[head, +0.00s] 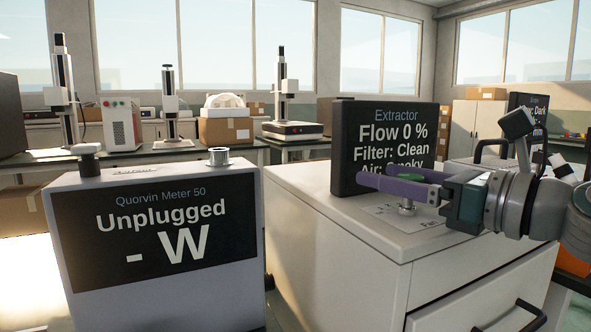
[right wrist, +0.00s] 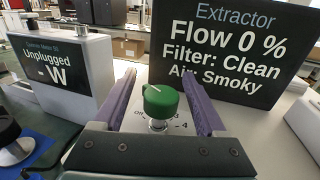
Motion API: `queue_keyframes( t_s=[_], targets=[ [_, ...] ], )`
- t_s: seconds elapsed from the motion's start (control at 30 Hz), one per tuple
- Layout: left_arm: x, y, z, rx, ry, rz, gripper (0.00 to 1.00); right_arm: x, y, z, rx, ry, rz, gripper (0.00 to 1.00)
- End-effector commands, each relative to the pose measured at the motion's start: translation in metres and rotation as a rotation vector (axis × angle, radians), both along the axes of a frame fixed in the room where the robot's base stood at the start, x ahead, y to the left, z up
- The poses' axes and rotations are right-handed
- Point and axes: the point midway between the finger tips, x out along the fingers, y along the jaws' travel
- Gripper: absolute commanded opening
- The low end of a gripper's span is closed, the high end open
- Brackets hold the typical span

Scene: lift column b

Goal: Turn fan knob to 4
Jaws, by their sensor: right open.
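The fan knob has a green cap (right wrist: 160,101) with a white mark pointing to the upper left in the right wrist view, on a metal base over a white dial label; a "4" (right wrist: 183,126) shows at its lower right. In the head view its metal base (head: 407,208) shows below the fingers. My right gripper (head: 363,177) is open, its purple fingers on either side of the knob, apart from it in the right wrist view (right wrist: 159,76). The extractor display (right wrist: 222,50) reads Flow 0 %, Filter: Clean, Air: Smoky. My left gripper is not in view.
The extractor display also stands behind the knob in the head view (head: 385,120), on a white cabinet (head: 330,215). A Quorvin Meter 50 (head: 150,275) at the left reads Unplugged, - W. Benches with lab instruments and a cardboard box (head: 226,131) stand farther back.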

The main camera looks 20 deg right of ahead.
Motion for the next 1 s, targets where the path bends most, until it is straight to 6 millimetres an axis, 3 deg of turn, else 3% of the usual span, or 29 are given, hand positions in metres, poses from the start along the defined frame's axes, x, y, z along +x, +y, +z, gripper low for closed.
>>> queue_keyframes(
  t_s=[0.37, 1.0],
  targets=[
    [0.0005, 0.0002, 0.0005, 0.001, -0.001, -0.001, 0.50, 0.0035, 0.0017, -0.0001, 0.000, 0.000, 0.001, 0.71],
    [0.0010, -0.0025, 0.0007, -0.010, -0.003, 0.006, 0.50, 0.0034, 0.0012, -0.0001, 0.000, 0.000, 0.000, 0.00]
  ],
)
